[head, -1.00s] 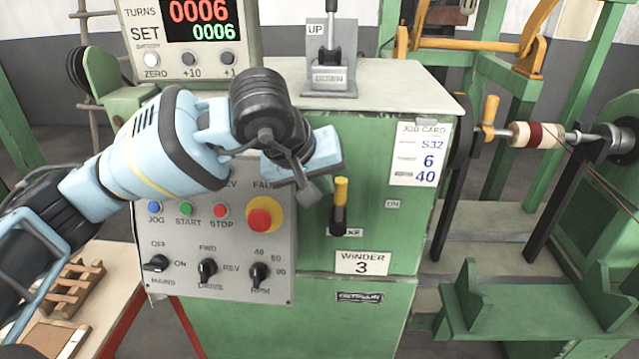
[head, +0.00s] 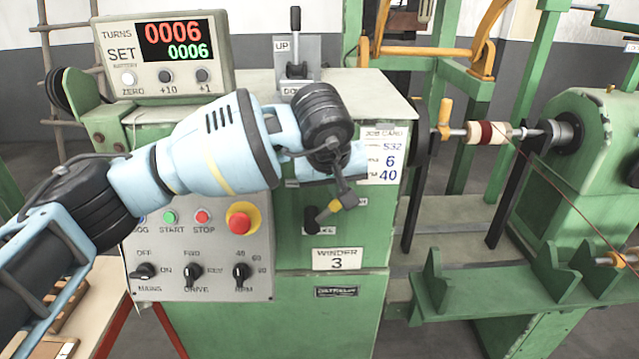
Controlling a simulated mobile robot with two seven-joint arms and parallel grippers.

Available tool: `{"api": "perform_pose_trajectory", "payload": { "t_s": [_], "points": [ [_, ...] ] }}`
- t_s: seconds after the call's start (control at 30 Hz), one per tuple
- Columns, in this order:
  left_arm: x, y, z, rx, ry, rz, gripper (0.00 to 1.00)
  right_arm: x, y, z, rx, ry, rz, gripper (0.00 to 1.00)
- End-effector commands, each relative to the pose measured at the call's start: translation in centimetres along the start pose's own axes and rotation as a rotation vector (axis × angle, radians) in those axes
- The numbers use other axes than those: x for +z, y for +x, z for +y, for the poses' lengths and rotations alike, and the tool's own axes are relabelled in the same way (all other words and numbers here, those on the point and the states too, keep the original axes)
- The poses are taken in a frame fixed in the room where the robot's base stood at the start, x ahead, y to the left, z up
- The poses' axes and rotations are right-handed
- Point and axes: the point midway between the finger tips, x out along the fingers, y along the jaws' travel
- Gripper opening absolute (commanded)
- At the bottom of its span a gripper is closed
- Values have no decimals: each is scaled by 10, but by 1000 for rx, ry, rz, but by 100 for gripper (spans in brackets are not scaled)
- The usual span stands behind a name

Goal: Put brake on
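The brake lever (head: 330,210) is on the green winder cabinet's front, above the WINDER 3 plate (head: 337,259). It has a black hub and a yellow grip, and it leans to the right, toward the small ON label (head: 361,202). The label under it is partly covered. My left gripper (head: 345,196) is at the outer end of the lever and appears to touch it. The fingers are small and overlap the grip, so I cannot tell whether they are closed on it. My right gripper is not in view.
A control panel (head: 205,255) with a red emergency button (head: 242,220) and knobs sits left of the lever, under my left arm. The counter display (head: 165,55) reads 0006 over 0006. An UP/DOWN lever (head: 295,50) stands on top. A wound coil (head: 487,132) is at right.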

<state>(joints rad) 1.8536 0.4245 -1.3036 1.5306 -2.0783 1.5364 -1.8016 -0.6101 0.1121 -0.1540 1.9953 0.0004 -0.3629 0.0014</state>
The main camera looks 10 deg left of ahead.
Motion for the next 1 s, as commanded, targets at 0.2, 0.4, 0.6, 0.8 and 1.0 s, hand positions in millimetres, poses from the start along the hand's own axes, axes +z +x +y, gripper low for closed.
{"api": "perform_pose_trajectory", "payload": {
  "t_s": [0.2,0.4,0.6,0.8,1.0],
  "points": [
    [6,12,17,1,0,0,0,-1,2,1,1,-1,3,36],
    [10,20,26,0,0,-1,0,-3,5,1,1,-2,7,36],
    [13,26,31,1,0,-1,0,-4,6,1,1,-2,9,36],
    [16,30,33,3,2,-4,0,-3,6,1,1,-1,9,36],
    [18,31,34,4,4,-8,0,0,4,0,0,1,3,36]
  ]
}}
